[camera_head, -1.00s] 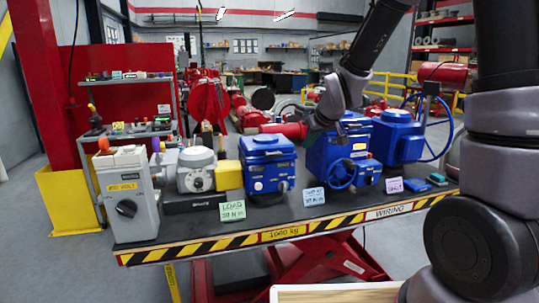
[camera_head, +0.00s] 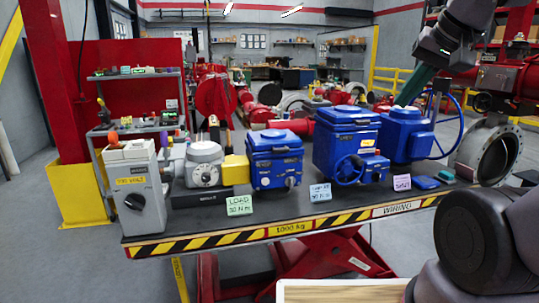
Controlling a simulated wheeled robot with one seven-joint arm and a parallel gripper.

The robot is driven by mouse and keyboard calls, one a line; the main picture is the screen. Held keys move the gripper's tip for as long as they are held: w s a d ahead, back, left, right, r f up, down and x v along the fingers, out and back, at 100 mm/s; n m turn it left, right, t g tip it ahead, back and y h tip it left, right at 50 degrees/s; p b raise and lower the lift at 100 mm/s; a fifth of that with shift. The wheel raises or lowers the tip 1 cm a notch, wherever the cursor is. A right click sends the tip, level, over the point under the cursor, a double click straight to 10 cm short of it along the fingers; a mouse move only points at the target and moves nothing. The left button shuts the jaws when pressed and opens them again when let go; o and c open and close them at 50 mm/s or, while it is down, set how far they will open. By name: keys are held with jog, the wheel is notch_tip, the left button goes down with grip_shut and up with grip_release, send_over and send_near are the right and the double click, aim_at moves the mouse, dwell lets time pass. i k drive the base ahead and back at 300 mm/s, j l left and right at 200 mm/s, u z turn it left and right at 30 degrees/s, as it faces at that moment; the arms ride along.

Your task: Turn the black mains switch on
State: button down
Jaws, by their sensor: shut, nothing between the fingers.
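The black mains switch (camera_head: 133,202) is a round rotary knob low on the front of a grey box (camera_head: 133,180) with a yellow 400 volt label. The box stands at the left end of the workbench. The knob's handle looks slanted, but its exact setting is too small to read. My gripper (camera_head: 404,101) is at the upper right, narrow and dark green, angled down to the left. It appears shut and empty, above and behind the right-hand blue actuator, far from the switch. Its fingertips are small and hard to make out.
The workbench (camera_head: 290,229) holds a grey motor unit (camera_head: 203,163), blue actuators (camera_head: 275,160) with handwheels, and small label cards (camera_head: 239,205). A shelf cart (camera_head: 140,131) stands behind. The space in front of the switch is clear.

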aim_at(134, 201)
jog(key=u, duration=1.5)
